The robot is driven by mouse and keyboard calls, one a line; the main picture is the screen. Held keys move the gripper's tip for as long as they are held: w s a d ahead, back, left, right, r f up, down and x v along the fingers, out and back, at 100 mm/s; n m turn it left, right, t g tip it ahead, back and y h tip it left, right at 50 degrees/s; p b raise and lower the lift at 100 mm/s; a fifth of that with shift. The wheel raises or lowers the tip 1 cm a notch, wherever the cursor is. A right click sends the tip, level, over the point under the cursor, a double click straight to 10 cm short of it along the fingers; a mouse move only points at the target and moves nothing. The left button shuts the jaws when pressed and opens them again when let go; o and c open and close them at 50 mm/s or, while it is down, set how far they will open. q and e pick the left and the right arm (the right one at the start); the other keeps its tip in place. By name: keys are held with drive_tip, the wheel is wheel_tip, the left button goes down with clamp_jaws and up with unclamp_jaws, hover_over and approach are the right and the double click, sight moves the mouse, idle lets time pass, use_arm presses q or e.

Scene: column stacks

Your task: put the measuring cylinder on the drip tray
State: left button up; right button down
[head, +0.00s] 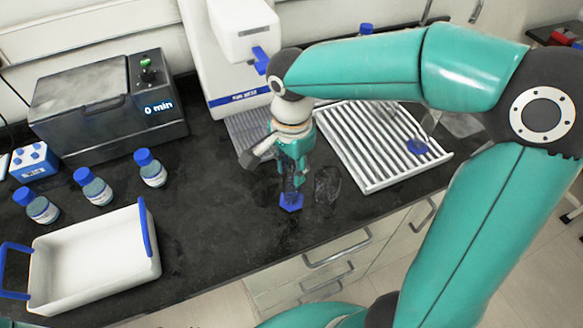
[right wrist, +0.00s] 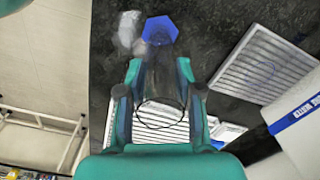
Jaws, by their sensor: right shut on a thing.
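The measuring cylinder is clear, with a blue six-sided base (head: 291,202). My right gripper (head: 292,176) is shut on its clear body, above the black counter near the front edge. In the right wrist view the cylinder's blue base (right wrist: 160,30) lies beyond the fingertips (right wrist: 159,72), and its round rim shows between the fingers. I cannot tell whether the base touches the counter. The drip tray (head: 240,127) is a grey ridged plate in front of the water dispenser, partly hidden by my right gripper and wrist. It also shows in the right wrist view (right wrist: 262,65). My left gripper is not in view.
A clear glass vessel (head: 327,184) stands just right of the cylinder. A white slatted rack (head: 365,170) with a blue-based item is farther right. The dispenser (head: 225,60) rises behind the drip tray. Blue-capped bottles (head: 151,168), a white tub (head: 95,255) and a dark heater (head: 85,110) are left.

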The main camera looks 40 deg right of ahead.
drive_tip(key=shift+f, duration=0.4)
drive_tip(key=shift+f, duration=0.15)
drive_tip(key=c, duration=0.8)
unclamp_jaws()
drive_tip(key=shift+o, duration=0.2)
